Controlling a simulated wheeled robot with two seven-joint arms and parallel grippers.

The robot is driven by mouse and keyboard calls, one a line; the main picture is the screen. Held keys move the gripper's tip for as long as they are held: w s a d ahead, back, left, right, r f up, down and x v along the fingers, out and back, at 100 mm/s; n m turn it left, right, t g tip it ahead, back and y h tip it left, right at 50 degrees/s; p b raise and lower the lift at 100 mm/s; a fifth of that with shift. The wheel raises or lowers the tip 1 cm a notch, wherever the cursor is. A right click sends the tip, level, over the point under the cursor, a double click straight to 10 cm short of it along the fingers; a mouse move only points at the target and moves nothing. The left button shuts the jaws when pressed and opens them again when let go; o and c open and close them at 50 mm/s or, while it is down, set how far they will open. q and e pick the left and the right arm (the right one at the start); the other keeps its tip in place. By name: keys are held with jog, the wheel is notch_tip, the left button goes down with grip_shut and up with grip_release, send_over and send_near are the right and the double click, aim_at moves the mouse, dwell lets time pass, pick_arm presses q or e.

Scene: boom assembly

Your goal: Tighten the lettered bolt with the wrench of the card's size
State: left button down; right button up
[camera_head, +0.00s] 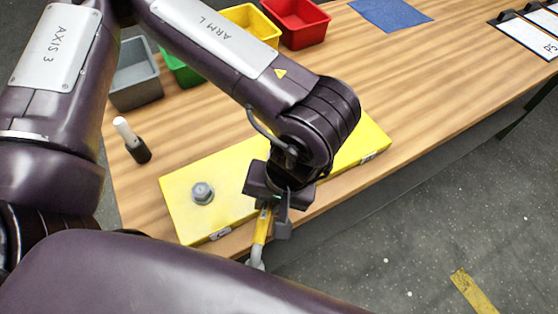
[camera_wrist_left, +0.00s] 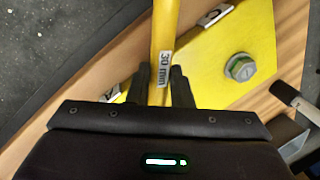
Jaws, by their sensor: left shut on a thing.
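My left gripper (camera_head: 272,218) is shut on the yellow handle of a wrench (camera_head: 261,228) at the front edge of the table. In the left wrist view the wrench (camera_wrist_left: 165,35) runs up between the fingers (camera_wrist_left: 161,85), and its label reads "30 mm". In the head view its grey end hangs past the table edge. A yellow plate (camera_head: 180,214) lies on the table under my arm. A grey hex bolt (camera_head: 203,193) stands on its left part, apart from the wrench; it also shows in the left wrist view (camera_wrist_left: 240,67).
A black-and-white cylinder (camera_head: 132,140) stands left of the plate. Grey (camera_head: 136,75), green (camera_head: 180,70), yellow (camera_head: 252,24) and red (camera_head: 300,22) bins line the back. A blue mat (camera_head: 390,12) and clipboards (camera_head: 530,35) lie farther right. The table's right middle is clear.

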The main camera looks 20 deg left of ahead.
pick_arm(q)
jog(key=shift+a, duration=0.2)
dwell(0.3)
jog(key=shift+s+a+m, duration=0.15)
jog(key=shift+a+m, duration=0.15)
jog(key=shift+m, duration=0.2)
jog(key=shift+a, duration=0.1)
jog(key=shift+s+a+m, duration=0.1)
jog(key=shift+a+m, duration=0.25)
jog(key=shift+m, duration=0.05)
jog(key=shift+d, duration=0.1)
jog(key=shift+d+n, duration=0.45)
jog(key=shift+n, duration=0.15)
